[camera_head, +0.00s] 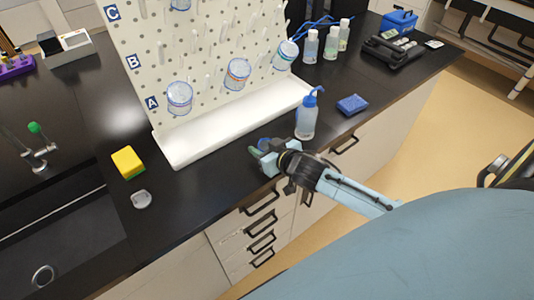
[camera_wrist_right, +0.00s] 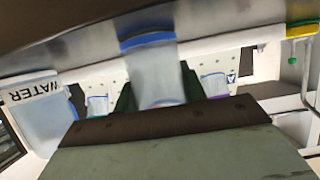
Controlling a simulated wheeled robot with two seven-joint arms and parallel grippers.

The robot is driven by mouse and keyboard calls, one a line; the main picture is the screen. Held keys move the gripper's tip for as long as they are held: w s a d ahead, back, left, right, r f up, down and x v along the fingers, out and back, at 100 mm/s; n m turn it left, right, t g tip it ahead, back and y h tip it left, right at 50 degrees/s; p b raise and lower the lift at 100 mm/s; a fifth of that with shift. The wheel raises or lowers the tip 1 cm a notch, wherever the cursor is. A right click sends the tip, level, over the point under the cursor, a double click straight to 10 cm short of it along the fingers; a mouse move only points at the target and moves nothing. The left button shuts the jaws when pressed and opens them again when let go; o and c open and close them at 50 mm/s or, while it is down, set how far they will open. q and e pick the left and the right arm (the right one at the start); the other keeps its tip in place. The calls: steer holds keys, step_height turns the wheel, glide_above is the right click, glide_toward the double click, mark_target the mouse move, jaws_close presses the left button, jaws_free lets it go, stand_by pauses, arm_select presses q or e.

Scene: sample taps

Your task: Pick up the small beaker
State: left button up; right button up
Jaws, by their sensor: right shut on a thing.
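My right gripper (camera_head: 266,156) is low over the black counter's front edge, just in front of the white rack trough. In the right wrist view it is shut on a small clear beaker (camera_wrist_right: 158,78) with a blue band, held between the fingers. In the head view the gripper mostly hides this beaker, and I cannot tell whether it touches the counter. Other clear beakers hang on the pegboard: one near label A (camera_head: 180,97), one in the middle (camera_head: 237,74), and one at the right (camera_head: 286,54). My left gripper is not in view.
A blue-capped wash bottle (camera_head: 307,118) stands close right of the gripper; its WATER label shows in the wrist view. A blue block (camera_head: 352,104) lies further right. A yellow sponge (camera_head: 128,162) and a small clear piece (camera_head: 141,200) lie left, near the sink (camera_head: 65,245).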

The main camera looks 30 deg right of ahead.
step_height(320, 180, up, 10)
steer(key=shift+p, duration=0.75)
steer(key=shift+c, duration=0.2)
steer(key=o, duration=0.5)
steer(key=c, duration=0.4)
